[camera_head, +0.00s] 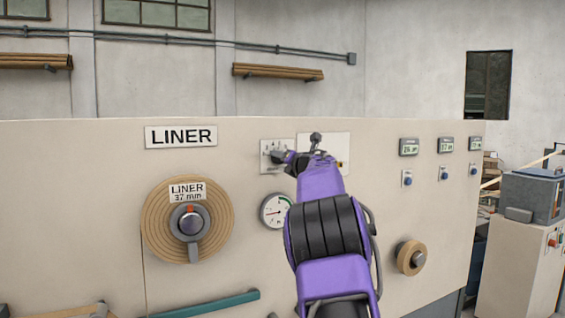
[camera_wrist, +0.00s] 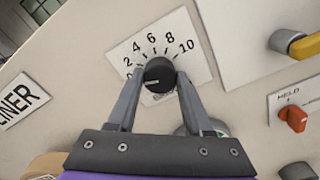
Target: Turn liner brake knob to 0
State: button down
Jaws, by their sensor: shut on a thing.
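The liner brake knob (camera_wrist: 159,73) is a round black knob on a white dial plate (camera_wrist: 187,52) marked with numbers up to 10. Its pointer direction is not clear to me. My gripper (camera_wrist: 160,82) has one finger on each side of the knob and is shut on it. In the head view my gripper (camera_head: 284,158) is at the dial plate (camera_head: 268,150), and it hides the knob and much of the scale there.
A round gauge (camera_head: 275,211) sits below the plate. The liner roll (camera_head: 158,226) is to the left, under the LINER sign (camera_head: 181,136). In the wrist view, a yellow-handled knob (camera_wrist: 304,46) and a red knob (camera_wrist: 294,117) are to the right.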

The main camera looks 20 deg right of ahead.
jog(key=shift+n, duration=0.5)
jog(key=shift+c, duration=1.5)
grip_release()
jog(key=s, duration=1.7)
jog(key=shift+s+d, duration=0.2)
jog(key=shift+d, duration=0.1)
